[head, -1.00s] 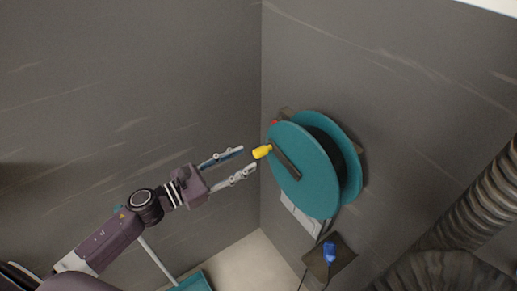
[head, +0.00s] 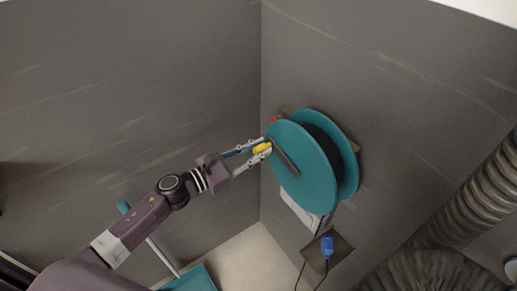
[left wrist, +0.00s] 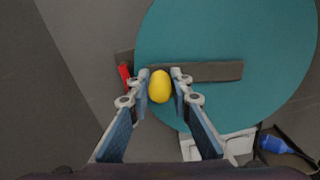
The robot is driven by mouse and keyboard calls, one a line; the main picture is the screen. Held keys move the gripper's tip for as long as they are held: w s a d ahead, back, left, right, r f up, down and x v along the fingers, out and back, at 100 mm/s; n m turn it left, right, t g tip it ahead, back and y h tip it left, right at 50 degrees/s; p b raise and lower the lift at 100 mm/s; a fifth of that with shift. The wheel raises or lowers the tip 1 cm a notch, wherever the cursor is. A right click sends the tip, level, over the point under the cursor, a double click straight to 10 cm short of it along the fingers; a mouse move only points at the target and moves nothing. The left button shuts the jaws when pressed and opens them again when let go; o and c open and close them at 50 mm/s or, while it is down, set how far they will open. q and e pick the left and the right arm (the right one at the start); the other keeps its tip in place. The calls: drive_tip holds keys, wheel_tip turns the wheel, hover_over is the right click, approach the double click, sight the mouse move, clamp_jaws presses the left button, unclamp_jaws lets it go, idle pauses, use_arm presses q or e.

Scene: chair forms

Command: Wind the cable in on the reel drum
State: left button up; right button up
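The teal reel drum (head: 303,172) is mounted on the grey wall, with dark cable wound between its two discs. A dark crank bar (head: 285,157) lies across its front disc and carries a yellow handle (head: 262,148) at its outer end. My left gripper (head: 258,149) is open, with its fingers on either side of the yellow handle. In the left wrist view the handle (left wrist: 159,86) sits between the two fingertips (left wrist: 160,85), with a narrow gap visible on each side. The cable (head: 323,224) hangs below the reel near a blue plug (head: 327,246). My right gripper is not in view.
A white wall plate (head: 299,208) sits behind the lower reel. A red part (left wrist: 124,74) shows beside the reel. A large ribbed duct (head: 472,205) stands at the right. A teal dustpan-like object (head: 192,279) with a pole is on the floor below my arm.

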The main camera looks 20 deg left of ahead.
use_arm(q)
clamp_jaws()
